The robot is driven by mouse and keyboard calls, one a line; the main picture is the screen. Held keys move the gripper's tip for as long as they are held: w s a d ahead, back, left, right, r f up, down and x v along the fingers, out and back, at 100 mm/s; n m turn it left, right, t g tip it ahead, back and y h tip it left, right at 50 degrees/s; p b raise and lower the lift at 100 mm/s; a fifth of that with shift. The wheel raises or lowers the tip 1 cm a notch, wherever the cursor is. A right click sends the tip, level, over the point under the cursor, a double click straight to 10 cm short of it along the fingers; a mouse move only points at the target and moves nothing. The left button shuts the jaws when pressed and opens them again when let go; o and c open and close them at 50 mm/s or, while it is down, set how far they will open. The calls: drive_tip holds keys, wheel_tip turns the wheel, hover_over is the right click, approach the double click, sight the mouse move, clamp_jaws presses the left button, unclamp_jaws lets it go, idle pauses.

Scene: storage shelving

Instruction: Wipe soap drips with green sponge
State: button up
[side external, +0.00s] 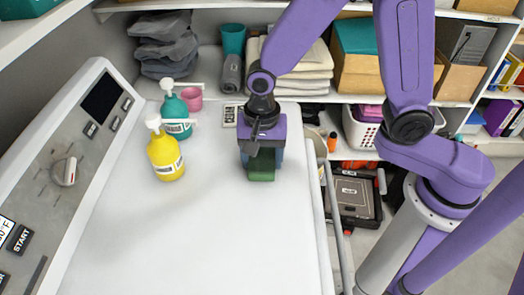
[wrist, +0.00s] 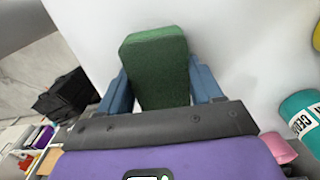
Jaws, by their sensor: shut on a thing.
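The green sponge (side external: 261,168) is between the fingers of my gripper (side external: 263,158), at or just above the white machine top, right of the soap bottles. In the wrist view the sponge (wrist: 156,65) sits between the blue fingers of my gripper (wrist: 158,85), which are shut on it. A yellow soap bottle (side external: 165,155) and a teal soap bottle (side external: 176,120) stand upright to the left. The teal bottle (wrist: 303,118) also shows at the right edge of the wrist view. I cannot make out any soap drips on the white surface.
The white top (side external: 190,240) is clear in front of the bottles and sponge. A pink cup (side external: 192,98) stands behind the bottles. A control panel (side external: 75,125) rises on the left. Shelves with folded towels (side external: 300,70) and a white basket (side external: 360,130) stand behind.

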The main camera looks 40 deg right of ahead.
drive_tip(key=shift+w+d+f, duration=0.25)
drive_tip(key=shift+w+d, duration=0.65)
drive_tip(key=shift+d, duration=0.05)
drive_tip(key=shift+w+d+r, duration=0.15)
drive_tip(key=shift+w+d, duration=0.3)
drive_tip(key=shift+w, duration=0.1)
drive_tip(key=shift+w+d, duration=0.25)
drive_tip(key=shift+d, duration=0.1)
drive_tip(key=shift+w+d, duration=1.85)
drive_tip(key=shift+s+a, duration=3.9)
drive_tip(key=shift+w+d, duration=3.35)
drive_tip(key=shift+w, duration=0.1)
drive_tip(key=shift+w+d, duration=0.45)
drive_tip(key=shift+d, duration=0.05)
drive_tip(key=shift+s+a, duration=3.85)
drive_tip(key=shift+a, duration=0.05)
drive_tip(key=shift+d+r, duration=0.1)
drive_tip(key=shift+r, duration=3.9)
